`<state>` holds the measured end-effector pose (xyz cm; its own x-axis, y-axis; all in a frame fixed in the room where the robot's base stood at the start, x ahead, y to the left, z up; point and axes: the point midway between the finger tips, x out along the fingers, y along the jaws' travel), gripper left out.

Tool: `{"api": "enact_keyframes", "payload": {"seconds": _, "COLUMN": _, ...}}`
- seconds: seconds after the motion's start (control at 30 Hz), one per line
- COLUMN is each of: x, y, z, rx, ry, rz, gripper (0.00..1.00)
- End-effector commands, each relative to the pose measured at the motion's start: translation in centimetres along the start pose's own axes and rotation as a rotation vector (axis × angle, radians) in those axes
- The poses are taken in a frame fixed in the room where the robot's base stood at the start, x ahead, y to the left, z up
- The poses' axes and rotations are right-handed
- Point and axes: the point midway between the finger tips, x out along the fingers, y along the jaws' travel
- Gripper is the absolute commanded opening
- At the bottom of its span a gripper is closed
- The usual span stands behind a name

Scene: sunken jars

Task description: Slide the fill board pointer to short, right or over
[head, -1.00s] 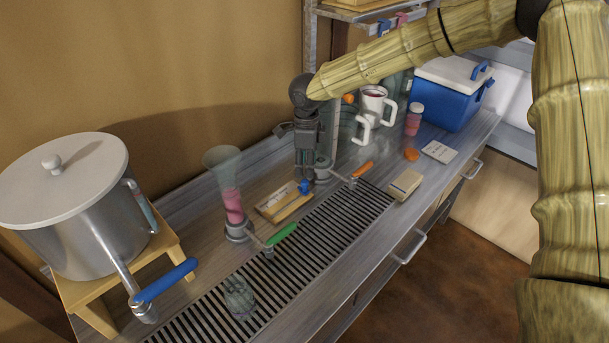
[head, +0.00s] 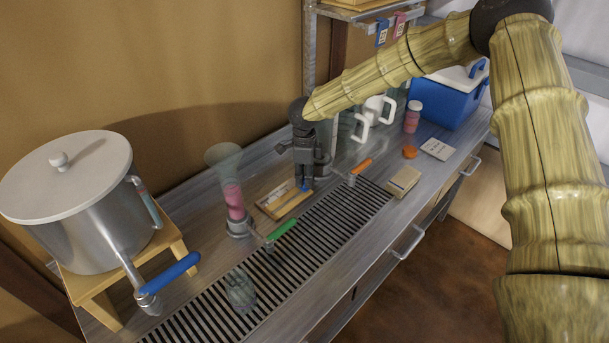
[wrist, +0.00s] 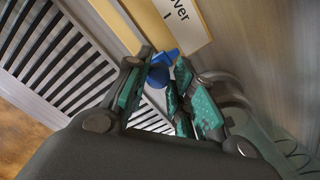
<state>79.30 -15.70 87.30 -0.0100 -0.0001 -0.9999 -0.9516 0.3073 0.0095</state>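The fill board (head: 272,209) is a small wooden board with a pale label strip, lying on the counter behind the slotted grate. It also shows in the wrist view (wrist: 152,32), where the label word "over" (wrist: 184,18) is readable. The blue pointer (wrist: 158,72) is at the board's right end in the head view, beside the "over" end of the label. My gripper (wrist: 163,78) is over it, pointing down, with its two teal-padded fingers apart and the pointer showing between their tips. Whether either finger touches it is unclear.
An orange-handled tap (head: 360,168) is to the right. A large pot (head: 75,205) stands far left. The slotted grate (head: 310,235) in front is mostly clear.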

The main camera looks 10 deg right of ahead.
Motion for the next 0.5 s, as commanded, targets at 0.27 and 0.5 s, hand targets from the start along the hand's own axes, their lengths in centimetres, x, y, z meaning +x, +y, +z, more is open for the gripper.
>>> {"api": "enact_keyframes", "payload": {"seconds": 0.27, "x": -0.3, "y": -0.2, "z": 0.1, "rx": 0.001, "ry": -0.003, "rz": -0.006, "gripper": 0.00}}
{"api": "enact_keyframes", "payload": {"seconds": 0.5, "x": -0.6, "y": 2.6, "z": 2.4, "rx": -0.003, "ry": -0.004, "rz": -0.005, "gripper": 0.00}}
